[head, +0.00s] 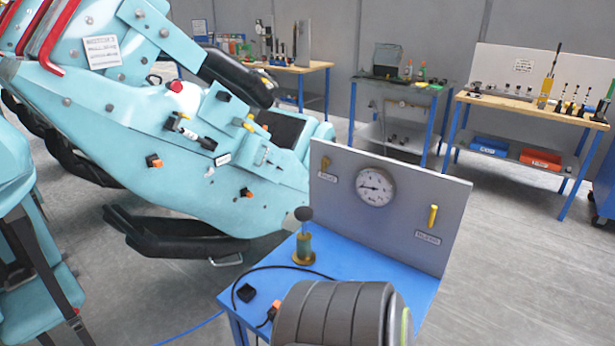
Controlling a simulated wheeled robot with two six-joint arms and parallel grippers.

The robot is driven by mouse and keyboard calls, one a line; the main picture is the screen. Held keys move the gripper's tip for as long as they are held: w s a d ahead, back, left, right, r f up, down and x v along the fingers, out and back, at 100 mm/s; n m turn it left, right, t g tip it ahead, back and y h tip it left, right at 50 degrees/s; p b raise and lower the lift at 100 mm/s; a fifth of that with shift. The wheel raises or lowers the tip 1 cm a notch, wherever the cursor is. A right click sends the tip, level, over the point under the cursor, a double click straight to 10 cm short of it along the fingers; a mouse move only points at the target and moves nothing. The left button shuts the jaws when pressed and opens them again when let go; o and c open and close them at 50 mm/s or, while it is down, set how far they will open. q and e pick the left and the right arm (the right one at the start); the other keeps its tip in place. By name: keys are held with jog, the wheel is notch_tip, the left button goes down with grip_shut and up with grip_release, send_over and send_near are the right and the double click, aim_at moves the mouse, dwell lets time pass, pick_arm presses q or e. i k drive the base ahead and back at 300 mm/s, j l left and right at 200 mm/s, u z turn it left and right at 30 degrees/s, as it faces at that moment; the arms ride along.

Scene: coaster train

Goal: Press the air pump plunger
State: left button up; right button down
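The air pump (303,247) stands upright on the blue bench (375,275) as a small brass-coloured cylinder on a round base. Its plunger has a dark round knob (304,214) on top, raised a little above the cylinder. The knob overlaps the lower left part of the grey panel in the picture. A round white pressure gauge (375,187) is set in the grey panel (400,220) behind the pump. Neither of my grippers is in view, and nothing is seen touching the knob.
A dark ribbed rounded form hides the bench's front; I cannot tell what it is. A black hose (262,270) curves over the bench. Yellow handles (433,215) sit on the panel. The turquoise coaster train (150,130) is close on the left. Open floor (510,250) lies right.

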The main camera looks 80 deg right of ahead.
aim_at(304, 214)
jog(key=k+j+u, duration=0.1)
jog(key=u, duration=0.35)
jog(key=k+j+u, duration=0.1)
jog(key=u, duration=0.4)
jog(key=k+j+z, duration=0.1)
jog(key=z, duration=0.5)
jog(key=k+z, duration=0.1)
jog(key=z, duration=1.35)
jog(key=k+l+z, duration=0.1)
jog(key=z, duration=0.35)
